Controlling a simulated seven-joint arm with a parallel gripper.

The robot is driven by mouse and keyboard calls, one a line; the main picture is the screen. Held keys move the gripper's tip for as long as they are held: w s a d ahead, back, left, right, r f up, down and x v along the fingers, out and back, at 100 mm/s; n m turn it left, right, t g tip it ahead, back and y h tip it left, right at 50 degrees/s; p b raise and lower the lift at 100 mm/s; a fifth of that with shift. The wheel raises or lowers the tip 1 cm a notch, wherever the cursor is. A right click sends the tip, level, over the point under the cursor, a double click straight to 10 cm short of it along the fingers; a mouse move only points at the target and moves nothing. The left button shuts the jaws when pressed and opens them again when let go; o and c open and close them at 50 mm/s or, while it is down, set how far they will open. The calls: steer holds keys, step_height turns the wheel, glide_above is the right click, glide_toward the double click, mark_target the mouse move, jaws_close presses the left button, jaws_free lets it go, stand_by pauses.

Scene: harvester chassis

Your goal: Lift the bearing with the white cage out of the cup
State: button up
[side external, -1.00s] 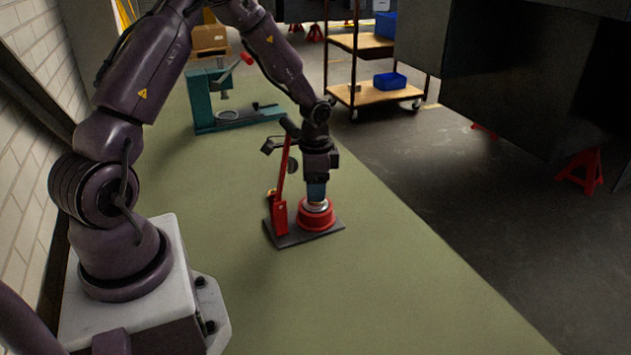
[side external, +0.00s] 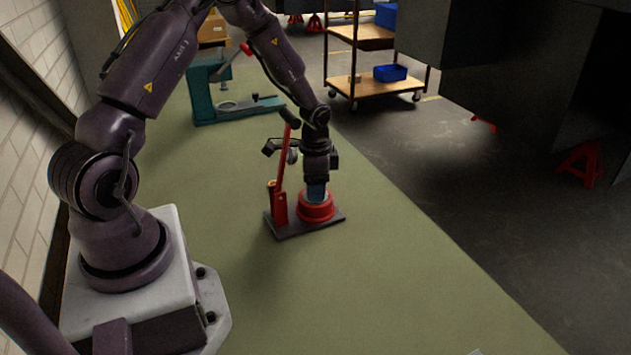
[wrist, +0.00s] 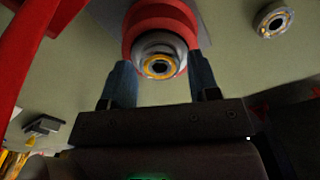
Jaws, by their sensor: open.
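A red cup (side external: 316,210) stands on a dark base plate (side external: 290,229) on the green bench. In the wrist view, the red cup (wrist: 165,14) holds a silver bearing (wrist: 151,45) whose inner ring area looks yellow, not white, around a dark bore. My gripper (side external: 316,196) points down at the cup. In the wrist view, my gripper's (wrist: 163,82) two blue-grey fingers are open, one on each side of the bearing, with visible gaps. In the side view the fingers mostly hide the bearing.
A red lever post (side external: 281,190) rises from the plate just left of my gripper. A second bearing (wrist: 273,20) lies on the bench in the wrist view. A teal press (side external: 203,95) stands behind. The front bench is mostly clear.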

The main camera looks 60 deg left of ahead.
steer(key=shift+f, duration=0.45)
steer(key=shift+r, duration=0.1)
steer(key=shift+c, duration=0.2)
steer(key=c, duration=0.7)
steer(key=shift+r, duration=3.5)
